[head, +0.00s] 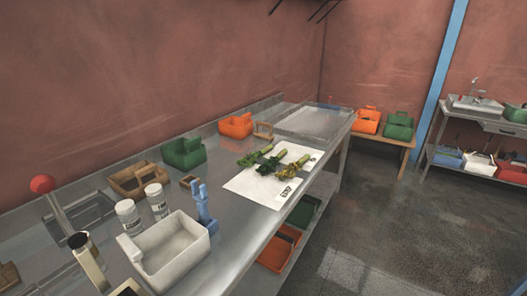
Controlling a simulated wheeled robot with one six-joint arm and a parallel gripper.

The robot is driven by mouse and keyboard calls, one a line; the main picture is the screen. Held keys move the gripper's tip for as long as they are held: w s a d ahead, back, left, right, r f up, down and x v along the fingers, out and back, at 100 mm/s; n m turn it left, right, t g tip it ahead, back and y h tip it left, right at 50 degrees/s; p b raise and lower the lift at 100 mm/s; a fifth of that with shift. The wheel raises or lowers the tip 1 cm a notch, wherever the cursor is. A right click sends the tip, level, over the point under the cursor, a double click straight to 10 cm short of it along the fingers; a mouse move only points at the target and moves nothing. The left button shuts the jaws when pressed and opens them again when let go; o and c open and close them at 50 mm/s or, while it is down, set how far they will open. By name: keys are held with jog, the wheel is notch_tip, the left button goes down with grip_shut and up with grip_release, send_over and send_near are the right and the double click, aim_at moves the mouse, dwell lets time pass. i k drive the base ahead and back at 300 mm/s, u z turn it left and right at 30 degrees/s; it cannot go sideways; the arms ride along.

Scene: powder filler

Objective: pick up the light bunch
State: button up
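Three leafy bunches lie side by side on a white sheet (258,190) on the metal bench. The left bunch (254,155) is a brighter mid green. The middle bunch (270,164) is dark green. The right bunch (293,167) is a paler, yellowish olive green and looks the lightest, though at this size the shades are hard to compare. All three lie flat, close together, with pale stem ends toward the upper right. My gripper is not in view.
On the bench (228,250) nearer me stand a white tub (172,252), a blue upright tool (203,207), two white jars (129,216), a brown caddy (137,180) and a green caddy (184,153). An orange caddy (235,126) stands behind the sheet. The floor (400,230) at right is clear.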

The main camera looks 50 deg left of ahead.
aim_at(257, 156)
jog(key=u, duration=0.25)
jog(key=i, duration=2.05)
jog(key=u, duration=0.9)
jog(key=i, duration=1.25)
jog(key=u, duration=1.7)
jog(key=i, duration=0.75)
jog(key=u, duration=0.65)
